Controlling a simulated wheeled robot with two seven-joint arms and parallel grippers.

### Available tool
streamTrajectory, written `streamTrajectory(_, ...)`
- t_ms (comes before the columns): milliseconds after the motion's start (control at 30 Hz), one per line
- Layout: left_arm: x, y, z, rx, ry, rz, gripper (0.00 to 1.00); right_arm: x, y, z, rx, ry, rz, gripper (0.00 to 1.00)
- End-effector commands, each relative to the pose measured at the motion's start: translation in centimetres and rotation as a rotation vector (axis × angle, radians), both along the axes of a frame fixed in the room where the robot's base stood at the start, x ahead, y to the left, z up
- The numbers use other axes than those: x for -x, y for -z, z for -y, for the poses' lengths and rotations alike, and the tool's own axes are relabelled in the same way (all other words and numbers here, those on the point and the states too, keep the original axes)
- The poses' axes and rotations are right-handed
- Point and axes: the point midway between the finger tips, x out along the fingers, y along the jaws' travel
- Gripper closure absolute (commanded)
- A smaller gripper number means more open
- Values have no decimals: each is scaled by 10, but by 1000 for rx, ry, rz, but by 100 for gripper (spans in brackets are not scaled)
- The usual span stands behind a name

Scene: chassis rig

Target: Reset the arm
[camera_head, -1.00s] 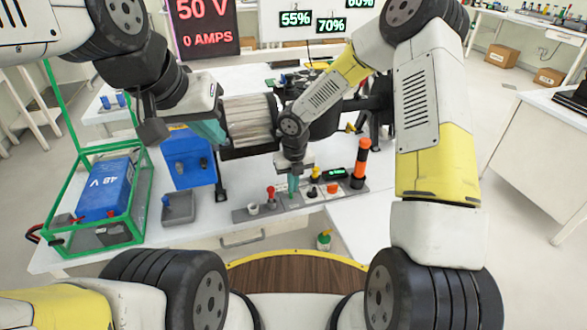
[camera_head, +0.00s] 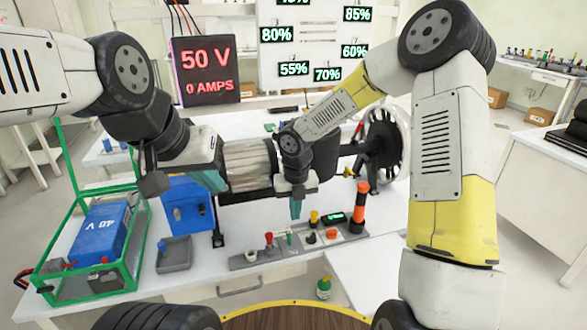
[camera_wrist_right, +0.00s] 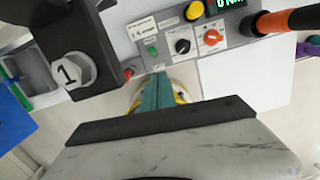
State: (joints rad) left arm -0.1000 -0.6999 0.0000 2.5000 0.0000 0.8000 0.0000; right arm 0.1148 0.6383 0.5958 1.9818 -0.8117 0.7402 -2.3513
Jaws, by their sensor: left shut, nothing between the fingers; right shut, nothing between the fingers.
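My left gripper (camera_head: 210,181) is shut and empty, its teal fingers pointing down beside the left end of the ribbed motor cylinder (camera_head: 249,166). My right gripper (camera_head: 296,208) is shut and empty, pointing down above the grey control panel (camera_head: 268,258). In the head view there is a gap between its fingertips and the panel. In the right wrist view its teal fingers (camera_wrist_right: 156,92) are together just in front of the panel's edge. The panel carries a red-topped lever (camera_head: 269,239), a yellow button (camera_head: 314,217), a black knob (camera_wrist_right: 183,46) and an orange knob (camera_wrist_right: 210,37).
An orange-and-black handle (camera_head: 360,203) stands at the panel's right end. A blue 48 V battery (camera_head: 99,232) sits in a green frame (camera_head: 142,255) at left, near a grey tray (camera_head: 174,255) and blue box (camera_head: 188,207). A wheel (camera_head: 389,143) is on the motor's right. A display (camera_head: 207,72) reads 50 V, 0 AMPS.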

Motion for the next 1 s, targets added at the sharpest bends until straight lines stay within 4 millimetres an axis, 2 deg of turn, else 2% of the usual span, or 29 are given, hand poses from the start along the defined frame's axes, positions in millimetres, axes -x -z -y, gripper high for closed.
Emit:
streamTrajectory(133,0,0,0,0,0,0,100,10,-43,30,6,326,47,100)
streamTrajectory(267,0,0,0,0,0,0,100,32,-91,63,-32,768,104,100)
streamTrajectory(400,0,0,0,0,0,0,100,62,-138,93,-134,1258,158,100)
streamTrajectory(600,0,0,0,0,0,0,100,115,-192,124,-383,1950,165,100)
streamTrajectory(800,0,0,0,0,0,0,100,170,-228,139,-716,2592,0,100)
streamTrajectory(967,0,0,0,0,0,0,100,202,-242,142,-920,2940,-227,100)
streamTrajectory(1000,0,0,0,0,0,0,100,207,-243,142,942,-2967,277,100)
